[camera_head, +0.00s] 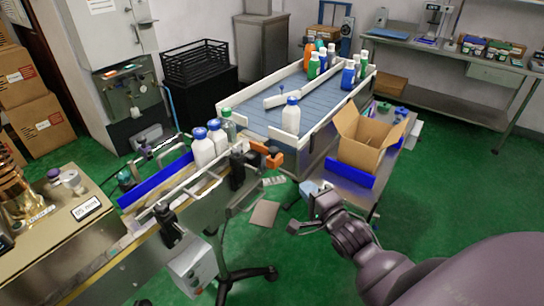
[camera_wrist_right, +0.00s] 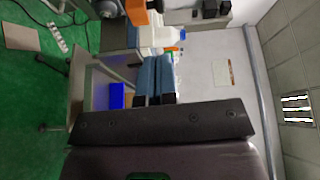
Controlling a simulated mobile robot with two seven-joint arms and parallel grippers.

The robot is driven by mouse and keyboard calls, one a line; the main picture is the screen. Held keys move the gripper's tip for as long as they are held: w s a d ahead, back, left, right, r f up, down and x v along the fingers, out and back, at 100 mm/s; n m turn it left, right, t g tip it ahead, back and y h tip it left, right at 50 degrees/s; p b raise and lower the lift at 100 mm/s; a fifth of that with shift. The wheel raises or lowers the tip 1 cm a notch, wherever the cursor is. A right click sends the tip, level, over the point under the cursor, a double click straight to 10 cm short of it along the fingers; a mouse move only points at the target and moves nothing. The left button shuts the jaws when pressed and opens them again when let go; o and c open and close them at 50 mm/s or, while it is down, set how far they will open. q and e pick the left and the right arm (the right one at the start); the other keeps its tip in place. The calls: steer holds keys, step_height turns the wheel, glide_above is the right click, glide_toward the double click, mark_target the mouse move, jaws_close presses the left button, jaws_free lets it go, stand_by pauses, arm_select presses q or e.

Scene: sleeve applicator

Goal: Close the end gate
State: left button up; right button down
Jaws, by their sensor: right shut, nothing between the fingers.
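An orange block on a dark bracket (camera_head: 266,152) sits at the right end of the narrow bottle conveyor (camera_head: 190,187). It appears to belong to the end gate, but I cannot make out the gate's angle. An orange part also shows at the top of the right wrist view (camera_wrist_right: 136,12). My right gripper (camera_head: 308,190) is in front of and to the right of the orange block, apart from it. Its blue-grey fingers (camera_wrist_right: 156,75) are together and empty. My left gripper is not in view.
White bottles (camera_head: 203,148) stand on the conveyor. A blue-topped table (camera_head: 240,112) with white rails holds several bottles behind it. An open cardboard box (camera_head: 368,138) stands right, beyond my right gripper. Green floor (camera_head: 290,265) is open in front.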

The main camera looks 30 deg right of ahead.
glide_toward(276, 154)
steer(key=shift+m, duration=0.3)
steer(key=w, duration=0.6)
steer(key=shift+w+d+b, duration=0.1)
steer(key=shift+b, duration=0.2)
steer(key=shift+w+d, duration=0.1)
steer(key=shift+w, duration=0.55)
